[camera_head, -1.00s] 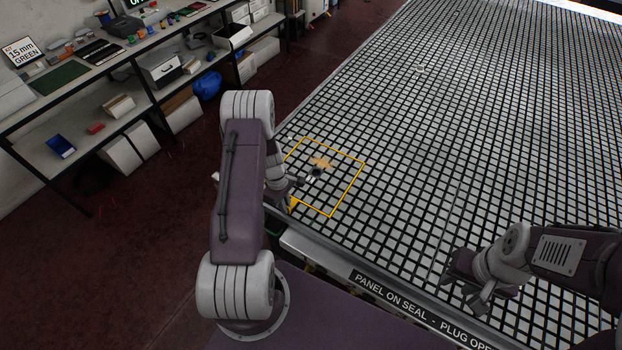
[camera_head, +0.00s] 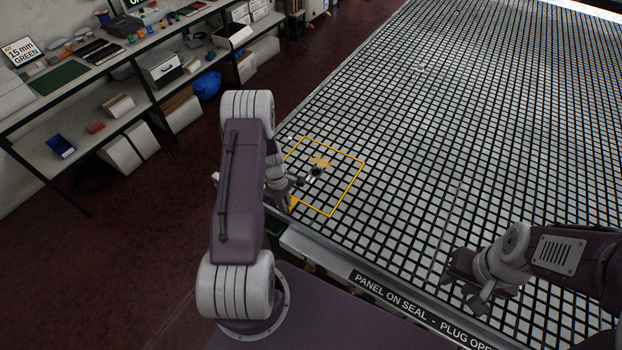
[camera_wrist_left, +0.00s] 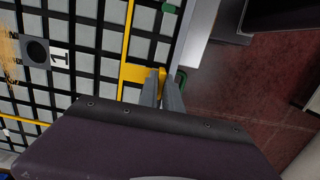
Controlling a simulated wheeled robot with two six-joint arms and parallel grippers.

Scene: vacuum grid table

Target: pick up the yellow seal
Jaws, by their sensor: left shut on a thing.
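The yellow seal (camera_head: 345,193) is a thin square outline lying flat on the grid table's near left corner. In the left wrist view one side of it (camera_wrist_left: 127,40) runs down to a solid yellow corner tab (camera_wrist_left: 134,73). My left gripper (camera_wrist_left: 162,80) is shut on the yellow at this corner, by the table edge.
The grid table (camera_head: 450,130) is mostly bare. A dark round port (camera_wrist_left: 36,52) with a label "1" and an orange-tan patch (camera_head: 321,162) lie inside the outline. A green piece (camera_wrist_left: 180,82) shows at the table edge. Shelves (camera_head: 105,70) with boxes stand at left.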

